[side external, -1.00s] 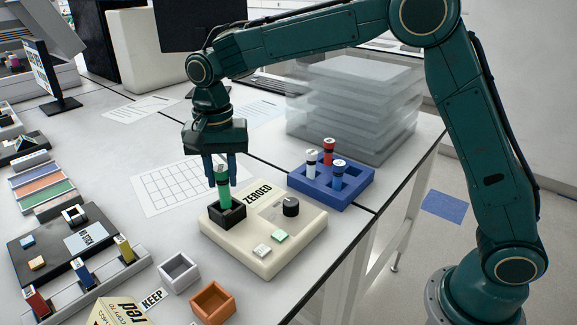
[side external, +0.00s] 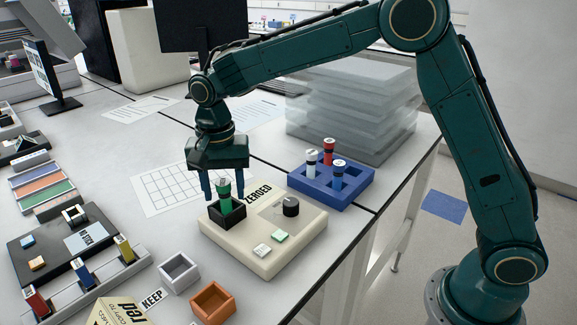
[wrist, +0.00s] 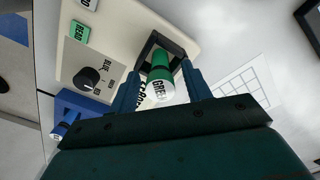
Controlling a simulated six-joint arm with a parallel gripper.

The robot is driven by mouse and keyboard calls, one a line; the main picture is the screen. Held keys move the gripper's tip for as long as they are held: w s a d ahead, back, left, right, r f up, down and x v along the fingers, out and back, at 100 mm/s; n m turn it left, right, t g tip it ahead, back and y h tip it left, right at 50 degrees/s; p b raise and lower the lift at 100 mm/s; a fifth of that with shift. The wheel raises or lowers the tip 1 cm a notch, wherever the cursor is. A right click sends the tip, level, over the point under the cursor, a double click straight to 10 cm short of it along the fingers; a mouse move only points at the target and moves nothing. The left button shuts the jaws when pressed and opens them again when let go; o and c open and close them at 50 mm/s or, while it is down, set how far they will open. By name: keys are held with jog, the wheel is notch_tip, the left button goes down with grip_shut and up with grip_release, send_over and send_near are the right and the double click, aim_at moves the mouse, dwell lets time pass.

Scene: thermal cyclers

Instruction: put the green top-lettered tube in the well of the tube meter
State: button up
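The green tube (side external: 224,199) with a pale lettered top stands about upright in the black square well (side external: 228,216) of the cream tube meter (side external: 286,243). In the wrist view the tube (wrist: 160,75) shows its white top with letters starting "GREE", inside the well (wrist: 182,50). My gripper (side external: 223,197) is just above the well, its two fingers spread on either side of the tube. In the wrist view there is a gap between the tube and each finger. The tube's lower end is hidden in the well.
The meter carries a black dial (side external: 290,207), a green button (side external: 280,236) and a pale button (side external: 262,250). A blue rack (side external: 345,194) with several tubes stands behind right. Grey (side external: 179,272) and orange (side external: 213,302) open boxes sit in front.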

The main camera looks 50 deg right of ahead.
jog(key=shift+r, duration=0.15)
notch_tip(320, 180, up, 12)
dwell(0.7)
dwell(0.5)
jog(key=s+d+r+n+t, duration=0.3)
jog(key=s+d+r+n, duration=0.15)
jog(key=s+d, duration=0.7)
jog(key=s+d+f+n+t, duration=0.1)
jog(key=s+d+f+n, duration=0.1)
jog(key=s, duration=0.7)
jog(key=s+d+f+n+t, duration=0.1)
jog(key=s+f, duration=0.3)
jog(key=s, duration=0.5)
jog(key=shift+d+f+n+t, duration=0.35)
jog(key=shift+d+n, duration=0.15)
jog(key=shift+n, duration=0.25)
